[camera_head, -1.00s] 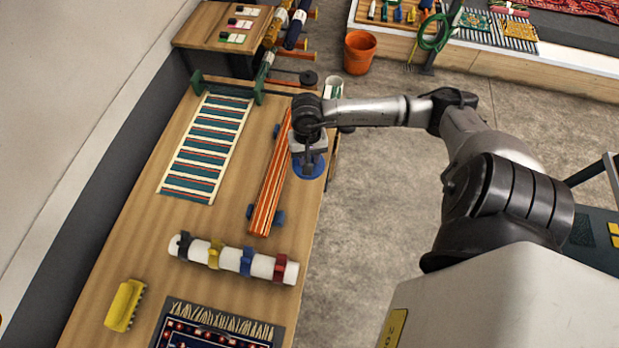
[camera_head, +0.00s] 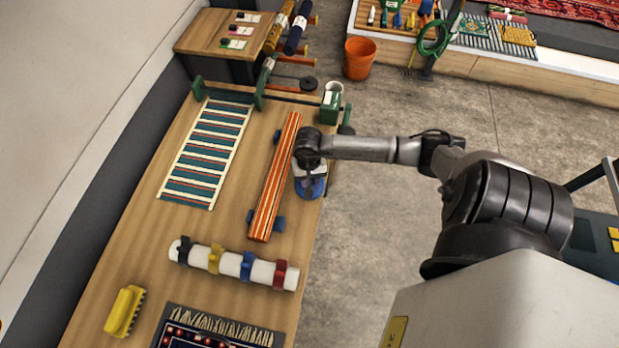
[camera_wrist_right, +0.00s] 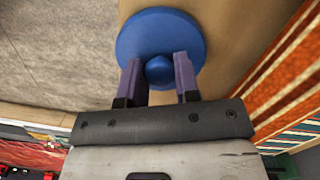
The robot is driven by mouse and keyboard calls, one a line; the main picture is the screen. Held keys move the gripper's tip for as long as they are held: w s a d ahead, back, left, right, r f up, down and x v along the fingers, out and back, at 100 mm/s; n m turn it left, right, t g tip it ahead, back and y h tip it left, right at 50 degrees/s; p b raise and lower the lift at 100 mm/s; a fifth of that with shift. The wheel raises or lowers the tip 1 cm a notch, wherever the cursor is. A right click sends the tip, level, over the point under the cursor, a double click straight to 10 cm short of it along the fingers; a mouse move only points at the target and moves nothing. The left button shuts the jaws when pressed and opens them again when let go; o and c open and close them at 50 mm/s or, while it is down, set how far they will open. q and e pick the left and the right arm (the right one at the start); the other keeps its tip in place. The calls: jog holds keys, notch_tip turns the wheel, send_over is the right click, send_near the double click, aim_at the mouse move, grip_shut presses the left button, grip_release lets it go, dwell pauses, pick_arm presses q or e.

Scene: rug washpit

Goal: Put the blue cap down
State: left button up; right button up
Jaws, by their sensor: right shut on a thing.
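The blue cap (camera_head: 312,188) is a round blue disc with a small knob in its middle. In the right wrist view the fingers of my right gripper (camera_wrist_right: 158,72) are shut on the knob of the cap (camera_wrist_right: 160,28). In the head view my right gripper (camera_head: 309,182) is over the right edge of the wooden table (camera_head: 190,230), beside the striped roll. Whether the cap touches the table top or hangs just above it, I cannot tell. My left gripper is not in view.
A long orange-striped roll (camera_head: 275,180) lies just left of the cap. A white tube with coloured clips (camera_head: 232,263) and a yellow brush (camera_head: 125,311) lie nearer. A green container (camera_head: 332,103) stands at the far right corner. An orange bucket (camera_head: 360,58) is on the floor.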

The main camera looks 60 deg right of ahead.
jog(key=shift+d, duration=0.1)
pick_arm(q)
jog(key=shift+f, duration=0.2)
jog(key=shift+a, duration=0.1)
pick_arm(e)
jog(key=o, duration=0.9)
